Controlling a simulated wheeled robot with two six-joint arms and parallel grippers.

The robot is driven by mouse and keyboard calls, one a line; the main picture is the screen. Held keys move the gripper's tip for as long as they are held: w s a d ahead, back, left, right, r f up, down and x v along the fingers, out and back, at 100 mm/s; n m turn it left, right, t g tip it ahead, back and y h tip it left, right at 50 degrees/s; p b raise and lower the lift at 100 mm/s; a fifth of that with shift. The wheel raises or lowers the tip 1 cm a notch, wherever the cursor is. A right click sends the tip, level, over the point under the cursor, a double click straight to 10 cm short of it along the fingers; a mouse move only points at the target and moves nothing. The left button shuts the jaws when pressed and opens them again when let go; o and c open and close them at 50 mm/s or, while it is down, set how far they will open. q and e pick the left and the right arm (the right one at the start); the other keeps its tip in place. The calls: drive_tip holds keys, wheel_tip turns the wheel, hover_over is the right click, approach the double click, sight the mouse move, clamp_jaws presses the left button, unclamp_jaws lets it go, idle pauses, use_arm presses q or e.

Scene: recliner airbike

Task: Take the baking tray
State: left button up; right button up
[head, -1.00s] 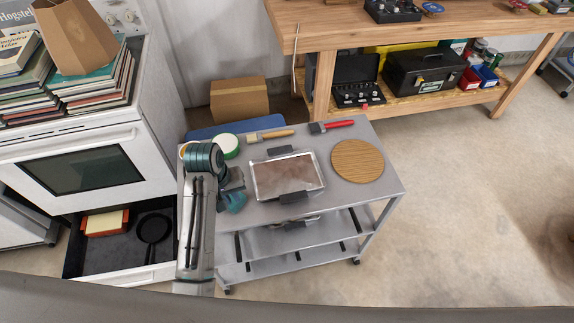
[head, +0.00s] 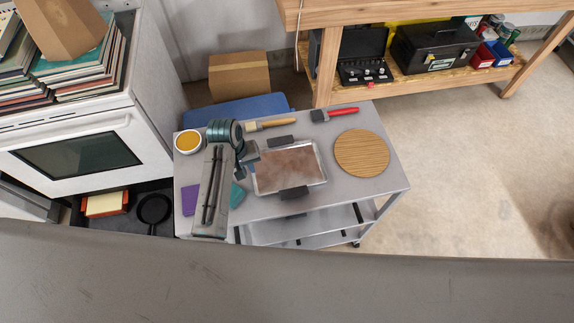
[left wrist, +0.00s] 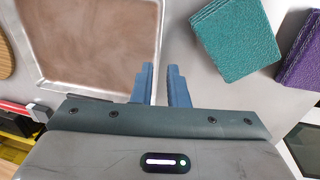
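The baking tray (head: 289,168) lies flat on the grey cart top. It is a shallow, silvery rectangle with a brownish base and dark grips at its far and near edges. My left gripper (head: 246,160) is just left of the tray's left edge in the head view. In the left wrist view the tray (left wrist: 95,40) fills the upper left. My right gripper is out of view.
Teal (left wrist: 236,38) and purple (left wrist: 305,55) pads and a yellow-topped tub (head: 188,142) are on the left. The stove (head: 80,150) stands left of the cart.

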sight(252, 175)
use_arm(q)
drive_tip(key=f, duration=0.1)
drive_tip(key=f+p, duration=0.1)
drive_tip(key=f, duration=0.1)
drive_tip(key=shift+w+d, duration=0.15)
drive_tip(key=shift+d, duration=0.2)
drive_tip(key=shift+f+p, duration=0.3)
drive_tip(key=shift+f, duration=0.25)
clamp_jaws()
drive_tip(key=shift+r, duration=0.1)
